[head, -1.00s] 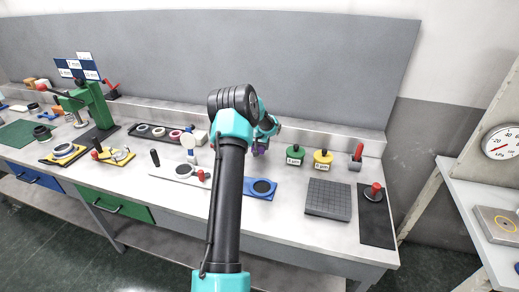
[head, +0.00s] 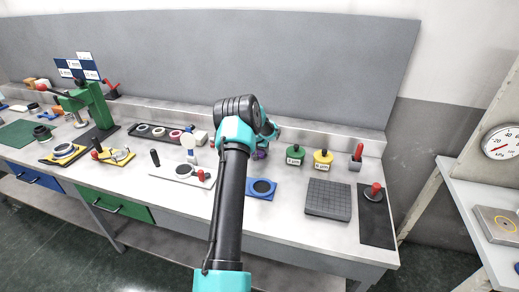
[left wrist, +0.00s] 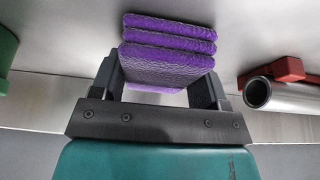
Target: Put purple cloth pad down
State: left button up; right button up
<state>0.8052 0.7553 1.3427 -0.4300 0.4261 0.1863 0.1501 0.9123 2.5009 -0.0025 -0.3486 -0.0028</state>
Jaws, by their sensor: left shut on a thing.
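My left gripper (left wrist: 157,85) is shut on a purple cloth pad (left wrist: 160,66) in the left wrist view. Several purple pad layers show stacked there, their edges bright purple and their faces dark. I cannot tell which layers are held and which only lie against the held one. In the head view the purple (head: 261,154) shows as a small patch below my left gripper (head: 264,146), over the back of the bench; my own arm hides much of the hand. Contact with the bench top cannot be made out. My right gripper is not in view.
Right of the hand stand a green container (head: 295,155), a yellow one (head: 322,160) and a red-handled tool (head: 356,157). A grey grooved plate (head: 327,199) and a blue plate with a black disc (head: 262,188) lie nearer. Bare bench lies between them.

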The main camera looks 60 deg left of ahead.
pick_arm(q)
jog(key=o, duration=1)
jog(key=shift+f, duration=0.1)
jog(key=shift+c, duration=0.2)
jog(key=v, duration=1.2)
